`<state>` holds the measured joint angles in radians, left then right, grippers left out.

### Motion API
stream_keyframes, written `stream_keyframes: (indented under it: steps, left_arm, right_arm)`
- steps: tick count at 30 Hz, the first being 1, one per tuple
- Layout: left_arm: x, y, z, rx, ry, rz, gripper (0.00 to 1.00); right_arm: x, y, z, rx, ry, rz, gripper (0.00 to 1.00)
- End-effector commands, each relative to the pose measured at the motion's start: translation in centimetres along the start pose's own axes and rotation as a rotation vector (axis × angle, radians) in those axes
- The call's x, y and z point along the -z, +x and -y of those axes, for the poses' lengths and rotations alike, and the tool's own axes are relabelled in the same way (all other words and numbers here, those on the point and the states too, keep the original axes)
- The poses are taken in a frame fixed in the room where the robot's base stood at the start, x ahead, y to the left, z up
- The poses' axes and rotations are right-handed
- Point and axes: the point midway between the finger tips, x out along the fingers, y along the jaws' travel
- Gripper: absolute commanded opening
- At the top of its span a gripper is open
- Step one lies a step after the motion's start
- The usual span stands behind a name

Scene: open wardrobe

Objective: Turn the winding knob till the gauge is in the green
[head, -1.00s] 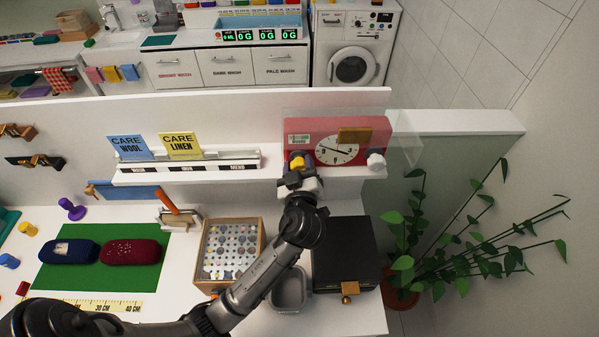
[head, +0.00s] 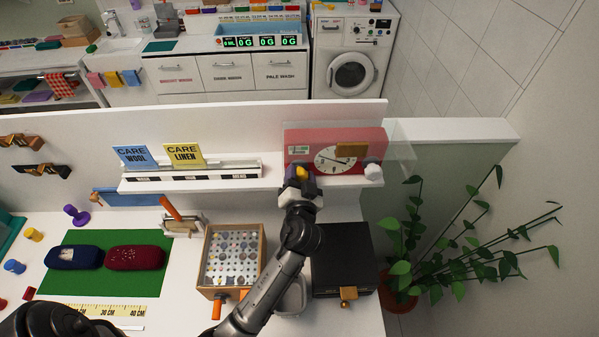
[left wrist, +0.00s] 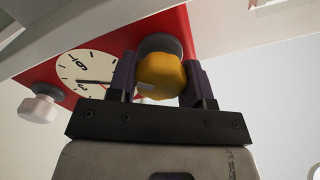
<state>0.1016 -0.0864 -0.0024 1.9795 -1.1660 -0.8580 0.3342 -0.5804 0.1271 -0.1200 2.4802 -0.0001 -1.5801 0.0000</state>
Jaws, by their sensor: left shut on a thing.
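A red clock box (head: 372,136) with a round white dial (head: 328,160) stands on the white shelf at the back right. A yellow knob (head: 302,172) is on its front at the lower left, and a pale knob (head: 373,172) at the lower right. A small pale-green gauge window (head: 299,149) sits at the upper left; its reading is too small to tell. My left gripper (head: 301,182) is shut on the yellow knob. In the left wrist view its dark fingers (left wrist: 160,88) flank the yellow knob (left wrist: 160,72). My right gripper is not in view.
Care cards (head: 184,154) stand on a rail to the left. Below are a pin box (head: 262,245), a grey bin (head: 291,298) and a black case (head: 342,250). A plant (head: 400,270) stands at the right.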

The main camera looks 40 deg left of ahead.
Motion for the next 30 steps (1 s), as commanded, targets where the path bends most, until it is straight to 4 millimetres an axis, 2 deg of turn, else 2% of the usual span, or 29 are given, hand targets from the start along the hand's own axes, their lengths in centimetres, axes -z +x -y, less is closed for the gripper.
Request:
stream_keyframes:
  steps: [30]
  left_arm:
    - [0.2,0.0,0.1,-0.002,0.969,0.001,0.22]
  right_arm:
    - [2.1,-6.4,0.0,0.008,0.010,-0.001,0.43]
